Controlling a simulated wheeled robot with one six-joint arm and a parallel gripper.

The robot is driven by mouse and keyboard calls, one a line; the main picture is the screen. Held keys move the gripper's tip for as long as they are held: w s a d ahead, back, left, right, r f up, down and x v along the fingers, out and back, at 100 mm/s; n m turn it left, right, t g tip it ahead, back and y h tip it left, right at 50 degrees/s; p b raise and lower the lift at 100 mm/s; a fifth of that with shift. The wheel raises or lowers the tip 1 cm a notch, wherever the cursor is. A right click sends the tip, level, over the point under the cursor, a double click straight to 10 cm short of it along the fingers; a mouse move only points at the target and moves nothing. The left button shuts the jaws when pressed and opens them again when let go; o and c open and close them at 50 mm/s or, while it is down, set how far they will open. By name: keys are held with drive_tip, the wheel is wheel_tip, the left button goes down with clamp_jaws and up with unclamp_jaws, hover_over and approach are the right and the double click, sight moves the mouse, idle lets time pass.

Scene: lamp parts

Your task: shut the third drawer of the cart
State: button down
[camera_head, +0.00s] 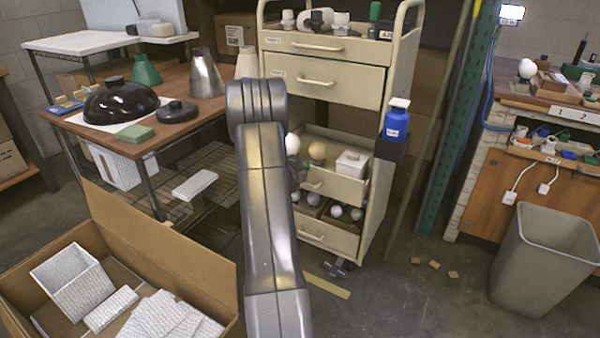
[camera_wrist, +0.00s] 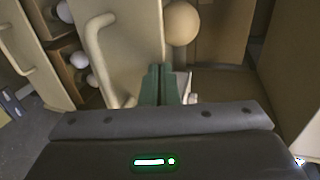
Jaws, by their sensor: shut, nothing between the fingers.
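The cream cart (camera_head: 375,88) stands in the middle of the head view. Its third drawer (camera_head: 335,185) is pulled out and holds a white bulb (camera_head: 293,144), a tan bulb (camera_head: 317,152) and a white box (camera_head: 351,163). In the wrist view the drawer's front (camera_wrist: 135,40) appears turned, with its handle (camera_wrist: 95,50) at left and the tan bulb (camera_wrist: 181,22) beyond its rim. My gripper (camera_wrist: 162,72) is shut and empty, its green fingers by the rim of that front. I cannot tell whether they touch it. My arm hides the gripper in the head view.
The bottom drawer (camera_head: 325,236) below shows several bulbs. A blue bottle (camera_head: 396,122) sits on the cart's right side. A table with a black lampshade (camera_head: 120,102) is at left, an open carton (camera_head: 180,262) at front left, a grey bin (camera_head: 545,262) at right.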

drive_tip(key=w+d, duration=0.1)
drive_tip(key=w+d+p, duration=0.1)
drive_tip(key=w, duration=0.1)
drive_tip(key=w+d, duration=0.1)
drive_tip(key=w, duration=0.1)
drive_tip(key=shift+w+d+p, duration=0.1)
drive_tip(key=shift+d+p, duration=0.2)
drive_tip(key=shift+w+r, duration=0.1)
drive_tip(key=shift+r, duration=0.05)
drive_tip(key=p+v, duration=0.2)
drive_tip(key=v, duration=1.2)
drive_tip(key=b, duration=0.2)
approach(313, 160)
drive_tip(key=d, duration=0.1)
drive_tip(key=d+r, duration=0.2)
drive_tip(key=shift+d, duration=0.2)
drive_tip(key=shift+x, duration=0.85)
